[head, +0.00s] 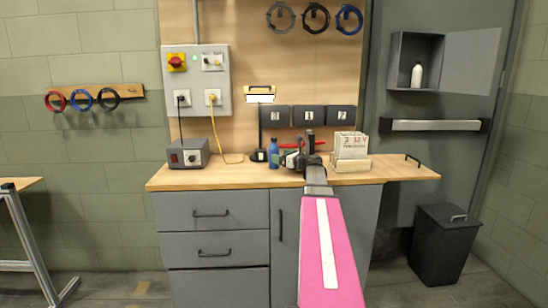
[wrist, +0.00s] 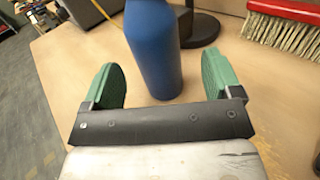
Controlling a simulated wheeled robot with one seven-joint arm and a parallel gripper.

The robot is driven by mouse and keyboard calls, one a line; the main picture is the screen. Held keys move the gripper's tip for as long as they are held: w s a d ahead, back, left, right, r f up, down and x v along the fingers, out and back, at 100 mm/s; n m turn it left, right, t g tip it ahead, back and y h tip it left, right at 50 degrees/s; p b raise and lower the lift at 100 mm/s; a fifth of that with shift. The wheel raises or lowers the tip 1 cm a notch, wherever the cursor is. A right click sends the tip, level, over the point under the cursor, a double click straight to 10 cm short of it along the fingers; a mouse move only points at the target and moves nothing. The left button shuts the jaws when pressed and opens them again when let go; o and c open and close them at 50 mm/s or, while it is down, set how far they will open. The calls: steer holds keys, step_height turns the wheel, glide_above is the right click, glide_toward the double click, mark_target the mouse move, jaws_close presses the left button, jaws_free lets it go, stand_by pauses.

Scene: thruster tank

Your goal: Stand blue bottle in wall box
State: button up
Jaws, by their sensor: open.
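The blue bottle (head: 273,154) stands upright on the wooden worktop in the head view. In the wrist view the bottle (wrist: 154,45) stands between my open green fingers, its base just ahead of the palm, with its top cut off by the frame. My gripper (wrist: 161,82) is open, with a gap visible between each finger and the bottle. In the head view my gripper (head: 294,158) is at the worktop, right beside the bottle. The wall box (head: 401,72) is a grey open-door cabinet high at the right, with a white bottle (head: 417,76) standing inside it.
A red brush (wrist: 285,22) lies right of the bottle in the wrist view. A lamp (head: 260,152) stands just left of the bottle. A calendar block (head: 350,146) sits right on the worktop (head: 400,172). The box door (head: 470,62) swings out right; a grey rail (head: 435,125) runs below.

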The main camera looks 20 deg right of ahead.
steer(key=x, duration=0.4)
steer(key=shift+w+a, duration=0.15)
steer(key=shift+a, duration=0.15)
steer(key=c, duration=1.2)
